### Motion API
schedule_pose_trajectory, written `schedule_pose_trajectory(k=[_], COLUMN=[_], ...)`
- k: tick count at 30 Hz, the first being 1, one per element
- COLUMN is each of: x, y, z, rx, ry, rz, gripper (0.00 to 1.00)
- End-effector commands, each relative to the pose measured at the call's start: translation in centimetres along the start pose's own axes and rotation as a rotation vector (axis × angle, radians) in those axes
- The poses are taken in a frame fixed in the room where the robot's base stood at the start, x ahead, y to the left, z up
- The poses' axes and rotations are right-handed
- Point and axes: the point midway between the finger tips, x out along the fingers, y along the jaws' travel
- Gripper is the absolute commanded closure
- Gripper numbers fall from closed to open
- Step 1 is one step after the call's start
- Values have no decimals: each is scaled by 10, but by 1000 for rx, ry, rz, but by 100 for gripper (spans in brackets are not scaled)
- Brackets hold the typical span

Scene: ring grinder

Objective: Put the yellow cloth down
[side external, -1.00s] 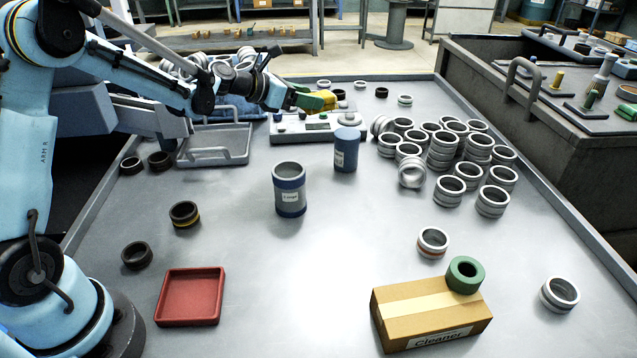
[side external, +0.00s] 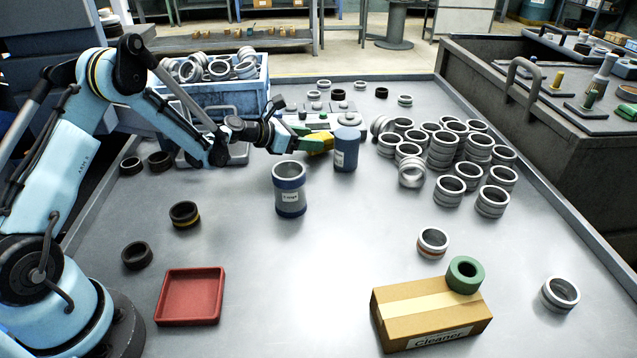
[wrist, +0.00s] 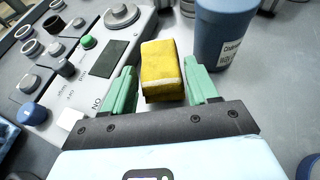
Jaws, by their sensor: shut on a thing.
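The yellow cloth (wrist: 162,70) is a folded block with a pale stripe, held between the green fingers of my gripper (wrist: 160,88) in the wrist view. In the side external view my gripper (side external: 308,142) is shut on the cloth (side external: 321,142), just left of a blue lidded canister (side external: 346,150). The cloth is in front of the control panel. I cannot tell whether it touches the table (side external: 340,220).
The control panel (wrist: 95,60) lies left of the fingers and the blue canister (wrist: 225,35) close on their right. A second canister (side external: 290,190) stands nearer. Several metal rings (side external: 440,150) are piled to the right. The front middle of the table is clear.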

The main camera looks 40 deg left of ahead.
Motion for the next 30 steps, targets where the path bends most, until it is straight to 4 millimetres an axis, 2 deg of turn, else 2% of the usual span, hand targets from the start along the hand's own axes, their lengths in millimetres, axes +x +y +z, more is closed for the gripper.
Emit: schedule_pose_trajectory(k=[5, 17, 18, 22, 30], x=[6, 7, 7, 7, 7], y=[0, 0, 0, 0, 0], z=[-14, -17, -17, -17, -17], rx=[0, 0, 0, 0, 0], ry=[0, 0, 0, 0, 0], rz=[0, 0, 0, 0, 0], gripper=[75, 75, 37, 17, 16])
